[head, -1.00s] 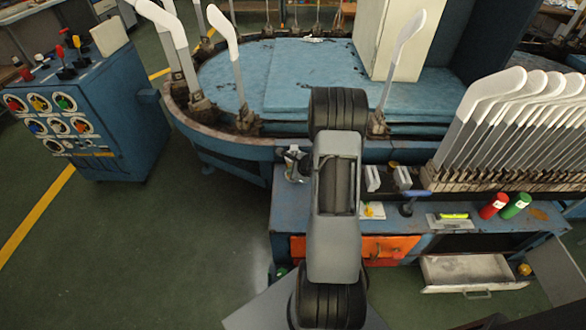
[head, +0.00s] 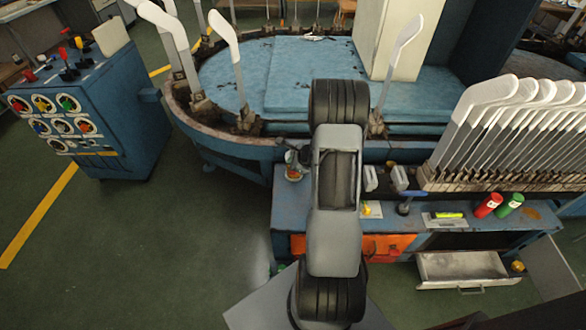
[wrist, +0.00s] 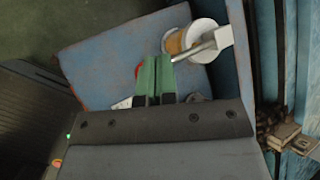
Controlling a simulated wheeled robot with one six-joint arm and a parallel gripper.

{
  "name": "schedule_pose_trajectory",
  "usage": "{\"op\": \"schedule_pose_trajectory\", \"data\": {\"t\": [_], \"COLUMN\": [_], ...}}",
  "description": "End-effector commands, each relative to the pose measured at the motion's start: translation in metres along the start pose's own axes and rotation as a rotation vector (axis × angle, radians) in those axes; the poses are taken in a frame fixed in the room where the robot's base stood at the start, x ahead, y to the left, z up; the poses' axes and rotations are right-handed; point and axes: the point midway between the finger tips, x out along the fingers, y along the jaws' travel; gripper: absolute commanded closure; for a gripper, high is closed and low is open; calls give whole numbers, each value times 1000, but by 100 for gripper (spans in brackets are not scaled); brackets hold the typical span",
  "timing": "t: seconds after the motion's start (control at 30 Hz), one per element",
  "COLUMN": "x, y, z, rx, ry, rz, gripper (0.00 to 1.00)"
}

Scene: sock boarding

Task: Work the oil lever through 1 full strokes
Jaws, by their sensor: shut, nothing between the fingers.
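In the wrist view, a metal rod with a pale block at its end (wrist: 208,47) looks like the oil lever. The pot and fittings show small at the bench's far left corner in the head view (head: 293,172). My gripper (wrist: 158,59) has green fingers, shut together and empty. In the wrist picture its tips are just left of the rod's lower end; whether they touch it I cannot tell. The fingers hide part of the bench and a small red thing behind them.
The blue bench (head: 285,218) stands against the round blue machine (head: 230,150). An open drawer (head: 463,267) juts out. A control console (head: 100,120) is left; floor between is clear.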

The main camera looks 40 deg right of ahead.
Motion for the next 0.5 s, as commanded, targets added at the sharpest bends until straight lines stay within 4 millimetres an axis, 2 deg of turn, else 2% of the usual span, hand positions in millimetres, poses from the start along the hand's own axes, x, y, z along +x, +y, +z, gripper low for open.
{"op": "schedule_pose_trajectory", "data": {"t": [0.27,0.5], "x": [0,-10], "y": [0,-7], "z": [0,8], "rx": [0,-2], "ry": [0,0], "rz": [0,0], "gripper": [100,100]}}
